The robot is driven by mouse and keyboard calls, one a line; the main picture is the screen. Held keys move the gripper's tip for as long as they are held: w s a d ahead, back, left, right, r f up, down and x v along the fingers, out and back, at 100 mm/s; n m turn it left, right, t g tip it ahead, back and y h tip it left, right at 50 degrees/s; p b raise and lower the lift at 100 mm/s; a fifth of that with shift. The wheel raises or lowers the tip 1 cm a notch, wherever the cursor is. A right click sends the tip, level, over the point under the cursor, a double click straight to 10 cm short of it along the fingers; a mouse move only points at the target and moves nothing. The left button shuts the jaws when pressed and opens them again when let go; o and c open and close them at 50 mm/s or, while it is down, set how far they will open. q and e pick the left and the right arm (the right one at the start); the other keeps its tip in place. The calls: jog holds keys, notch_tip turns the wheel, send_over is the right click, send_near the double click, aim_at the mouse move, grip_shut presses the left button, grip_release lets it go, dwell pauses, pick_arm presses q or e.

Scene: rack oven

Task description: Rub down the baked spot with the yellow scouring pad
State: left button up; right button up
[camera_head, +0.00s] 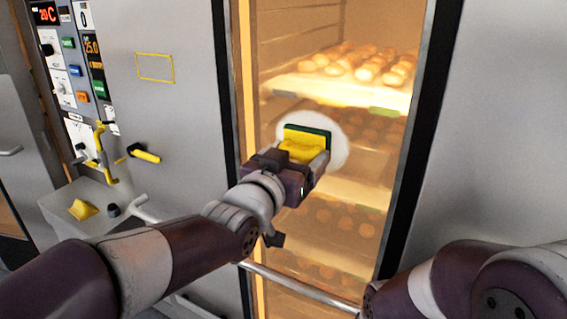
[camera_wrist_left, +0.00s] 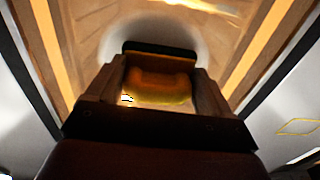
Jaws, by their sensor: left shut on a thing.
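My left gripper (camera_head: 308,169) is shut on the yellow scouring pad (camera_head: 301,145), which has a dark green face on its far side. The pad is held up in front of the oven door's glass, over a whitish round spot (camera_head: 341,151). Whether the pad touches the glass is hard to tell. The left wrist view shows the yellow pad (camera_wrist_left: 160,86) between the fingers, with the pale spot (camera_wrist_left: 199,38) behind it. The pad and gripper hide part of the spot. My right arm shows at the lower right, but its gripper is out of the picture.
Lit racks of round baked goods (camera_head: 360,62) show behind the glass. A horizontal bar (camera_head: 300,285) crosses low on the door. The control panel (camera_head: 75,60) and yellow handles (camera_head: 145,154) are at left. A yellow object (camera_head: 83,209) lies on a grey ledge.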

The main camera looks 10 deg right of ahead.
pick_arm(q)
jog(key=shift+s+d, duration=0.15)
jog(key=shift+s+d, duration=0.1)
jog(key=shift+d, duration=0.15)
jog(key=shift+s+d+r, duration=0.15)
jog(key=shift+s+d, duration=0.35)
jog(key=shift+d, duration=0.25)
jog(key=shift+s+d, duration=0.25)
jog(key=shift+d, duration=0.1)
